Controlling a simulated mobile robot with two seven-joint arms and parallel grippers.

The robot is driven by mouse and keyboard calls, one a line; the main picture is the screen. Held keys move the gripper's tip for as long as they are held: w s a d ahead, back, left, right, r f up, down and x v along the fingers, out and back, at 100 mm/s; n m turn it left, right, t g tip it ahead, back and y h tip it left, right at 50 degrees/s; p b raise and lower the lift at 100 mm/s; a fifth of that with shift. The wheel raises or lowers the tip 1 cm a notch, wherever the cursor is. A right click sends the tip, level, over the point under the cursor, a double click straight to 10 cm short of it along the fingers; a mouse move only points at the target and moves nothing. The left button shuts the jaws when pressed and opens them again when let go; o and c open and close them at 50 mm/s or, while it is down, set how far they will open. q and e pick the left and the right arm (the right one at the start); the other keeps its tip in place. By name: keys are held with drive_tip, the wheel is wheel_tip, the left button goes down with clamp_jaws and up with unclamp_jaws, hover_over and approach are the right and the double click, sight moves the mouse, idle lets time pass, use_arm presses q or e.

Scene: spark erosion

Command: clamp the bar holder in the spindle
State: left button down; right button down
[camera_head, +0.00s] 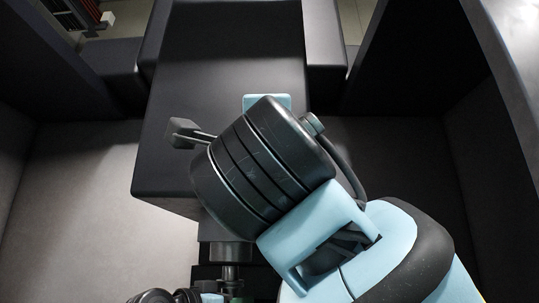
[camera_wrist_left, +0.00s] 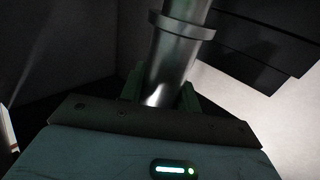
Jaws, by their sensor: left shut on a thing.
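The bar holder (camera_wrist_left: 172,65), a shiny metal cylinder with a collar, rises from between the green fingers of my left gripper (camera_wrist_left: 160,97) in the left wrist view. The gripper is shut on it. In the head view, only a little of my left gripper (camera_head: 238,299) shows at the bottom edge. The narrow upper part of the bar holder (camera_head: 230,273) stands upright just under the dark spindle (camera_head: 230,252). I cannot tell whether it is seated inside. My other arm covers the middle of the head view, and its gripper fingers are not visible.
The large dark machine head (camera_head: 220,70) is above the spindle. A dark knob on a thin shaft (camera_head: 185,132) sticks out left of my arm; its mounting is hidden. Grey tank walls (camera_head: 80,190) enclose the space. The left floor area is clear.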

sight(235, 282)
use_arm(q)
drive_tip(key=shift+r, duration=1.95)
idle(2.2)
